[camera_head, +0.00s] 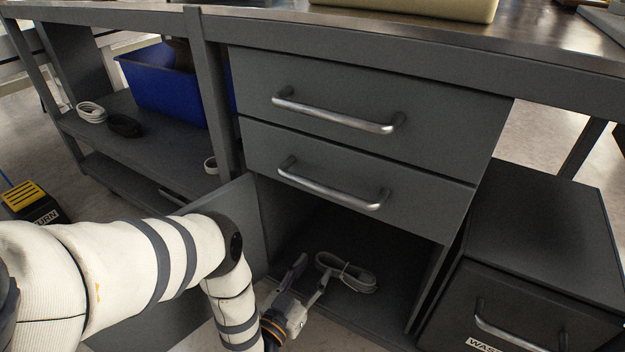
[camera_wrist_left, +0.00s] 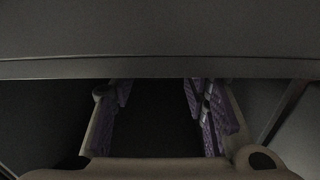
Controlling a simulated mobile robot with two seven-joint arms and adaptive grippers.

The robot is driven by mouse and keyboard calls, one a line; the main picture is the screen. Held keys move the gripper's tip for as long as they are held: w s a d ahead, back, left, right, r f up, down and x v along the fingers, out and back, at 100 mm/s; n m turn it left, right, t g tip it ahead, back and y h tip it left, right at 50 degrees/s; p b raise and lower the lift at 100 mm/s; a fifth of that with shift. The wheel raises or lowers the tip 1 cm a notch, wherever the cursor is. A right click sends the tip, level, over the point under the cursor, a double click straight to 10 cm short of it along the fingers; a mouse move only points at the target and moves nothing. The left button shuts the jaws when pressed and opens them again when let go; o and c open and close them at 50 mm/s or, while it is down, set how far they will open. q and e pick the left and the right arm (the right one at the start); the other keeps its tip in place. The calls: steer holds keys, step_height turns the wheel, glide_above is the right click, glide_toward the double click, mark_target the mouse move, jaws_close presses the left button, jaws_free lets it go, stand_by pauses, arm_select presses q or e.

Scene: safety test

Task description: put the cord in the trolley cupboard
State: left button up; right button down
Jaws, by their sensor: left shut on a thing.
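The cord (camera_head: 347,272) is a light grey bundled loop, tied around its middle, in the open trolley cupboard (camera_head: 385,318) below the drawers. It looks to be at the cupboard floor; whether it rests there I cannot tell. My left gripper (camera_head: 308,280) reaches into the cupboard from the front, its fingers at the cord's left end, shut on the cord. In the left wrist view the purple-padded fingers (camera_wrist_left: 160,115) show with a dark space between them, and the cord cannot be made out. My right gripper is not in view.
Two drawers with bar handles (camera_head: 338,112) sit above the cupboard. The open cupboard door (camera_head: 228,222) stands left, partly behind my arm. A blue bin (camera_head: 158,82), a white coil (camera_head: 91,112) and a black coil (camera_head: 124,126) are on the left shelf. A dark waste drawer unit (camera_head: 540,235) stands right.

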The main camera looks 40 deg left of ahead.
arm_select(q)
steer(key=shift+f, duration=0.15)
steer(key=o, duration=1.4)
steer(key=shift+c, duration=0.2)
steer(key=shift+r, duration=0.25)
steer(key=p+v, duration=0.5)
steer(key=v, duration=0.7)
steer(key=shift+f, duration=0.15)
